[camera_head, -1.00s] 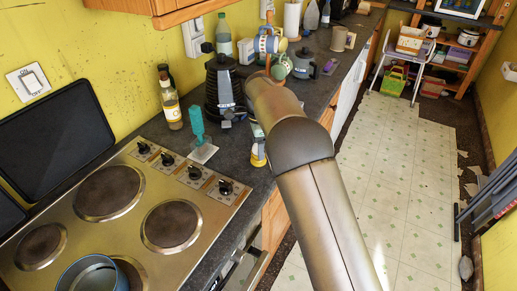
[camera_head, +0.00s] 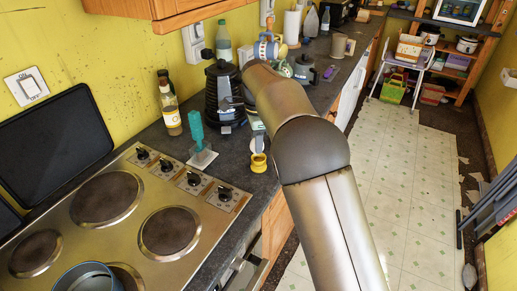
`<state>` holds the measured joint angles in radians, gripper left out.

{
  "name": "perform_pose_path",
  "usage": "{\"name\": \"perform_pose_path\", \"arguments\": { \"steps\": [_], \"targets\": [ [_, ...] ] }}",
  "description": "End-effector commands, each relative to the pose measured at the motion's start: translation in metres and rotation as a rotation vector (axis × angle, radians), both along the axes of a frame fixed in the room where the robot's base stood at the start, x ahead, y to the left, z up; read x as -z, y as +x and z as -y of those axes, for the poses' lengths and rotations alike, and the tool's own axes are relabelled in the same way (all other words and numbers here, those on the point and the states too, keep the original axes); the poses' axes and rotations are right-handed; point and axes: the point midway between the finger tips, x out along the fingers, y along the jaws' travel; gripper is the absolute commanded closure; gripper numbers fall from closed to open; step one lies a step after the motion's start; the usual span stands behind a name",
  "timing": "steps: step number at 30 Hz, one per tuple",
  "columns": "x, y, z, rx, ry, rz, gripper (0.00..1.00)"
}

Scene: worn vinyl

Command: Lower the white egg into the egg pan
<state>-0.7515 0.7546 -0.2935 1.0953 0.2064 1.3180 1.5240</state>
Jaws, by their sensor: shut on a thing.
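The egg pan, a blue round pan (camera_head: 68,272), stands on the stove at the bottom left, partly cut off by the frame edge. My gripper (camera_head: 258,143) shows small and partly hidden behind my arm, beyond the stove's right end. It is shut on the white egg, of which at most a small pale patch shows between the fingers. A yellow egg cup (camera_head: 258,164) stands on the dark counter just below my gripper, with its opening showing. My gripper is well to the right of the pan.
A teal upright object (camera_head: 197,126) on a pale base, a bottle (camera_head: 170,112) and a black appliance (camera_head: 224,92) stand behind the stove knobs. The steel hob (camera_head: 125,235) has free burners. A black panel (camera_head: 55,150) leans on the wall.

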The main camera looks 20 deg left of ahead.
Motion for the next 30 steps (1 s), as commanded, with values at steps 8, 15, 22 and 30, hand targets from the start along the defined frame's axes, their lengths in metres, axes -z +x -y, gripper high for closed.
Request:
{"name": "perform_pose_path", "arguments": {
  "steps": [8, 15, 22, 30],
  "targets": [
    [-0.045, -0.067, 0.008, -0.004, 0.003, 0.001, 0.84],
    [-0.063, -0.104, 0.013, -0.001, 0.001, 0.001, 0.84],
    [-0.074, -0.126, 0.008, -0.003, 0.001, -0.001, 0.84],
    [-0.087, -0.168, -0.016, -0.005, 0.001, -0.001, 0.84]
  ]
}}
